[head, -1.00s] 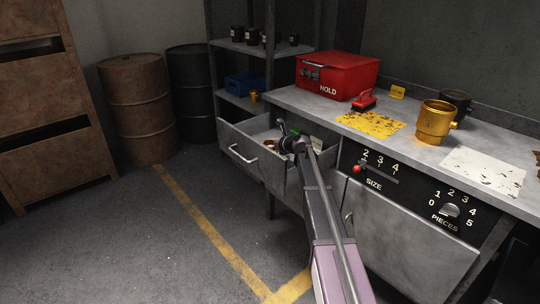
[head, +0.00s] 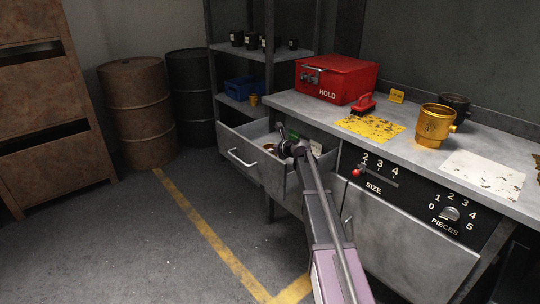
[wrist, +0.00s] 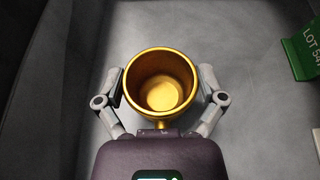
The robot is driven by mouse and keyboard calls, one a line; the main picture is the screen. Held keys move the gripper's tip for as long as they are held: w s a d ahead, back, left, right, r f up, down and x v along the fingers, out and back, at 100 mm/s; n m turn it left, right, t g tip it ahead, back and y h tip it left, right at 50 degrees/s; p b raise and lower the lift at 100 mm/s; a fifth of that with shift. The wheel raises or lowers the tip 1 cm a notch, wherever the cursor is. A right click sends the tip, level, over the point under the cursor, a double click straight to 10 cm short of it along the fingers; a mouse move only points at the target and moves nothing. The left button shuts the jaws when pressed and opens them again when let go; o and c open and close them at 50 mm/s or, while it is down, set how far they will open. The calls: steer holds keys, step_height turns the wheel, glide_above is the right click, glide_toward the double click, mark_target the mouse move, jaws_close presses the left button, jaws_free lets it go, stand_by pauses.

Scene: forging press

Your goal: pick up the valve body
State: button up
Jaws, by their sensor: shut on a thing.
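The valve body, a brass cup with a short stub, shows in the wrist view (wrist: 160,88), seen from above into its open mouth. My gripper (wrist: 161,92) is shut on it, one finger against each side of its outer wall. In the head view my gripper (head: 284,148) is inside the open drawer (head: 243,159), and a bit of the brass rim (head: 269,147) shows beside it. The rest of the valve body is hidden there. Whether its base touches the drawer floor I cannot tell.
A green LOT tag (wrist: 305,52) stands to the right in the drawer. A larger brass cup (head: 435,124), a dark cup (head: 455,106), a red HOLD box (head: 337,78) and a red-handled object (head: 363,103) stand on the bench. The drawer walls surround my gripper.

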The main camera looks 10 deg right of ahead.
steer(key=shift+r, duration=0.15)
step_height(320, 180, up, 10)
steer(key=p, duration=1)
steer(key=shift+f, duration=0.2)
stand_by(0.5)
step_height(320, 180, up, 36)
steer(key=p, duration=3.5)
steer(key=shift+f+p, duration=0.2)
steer(key=shift+p, duration=0.1)
steer(key=shift+d, duration=0.1)
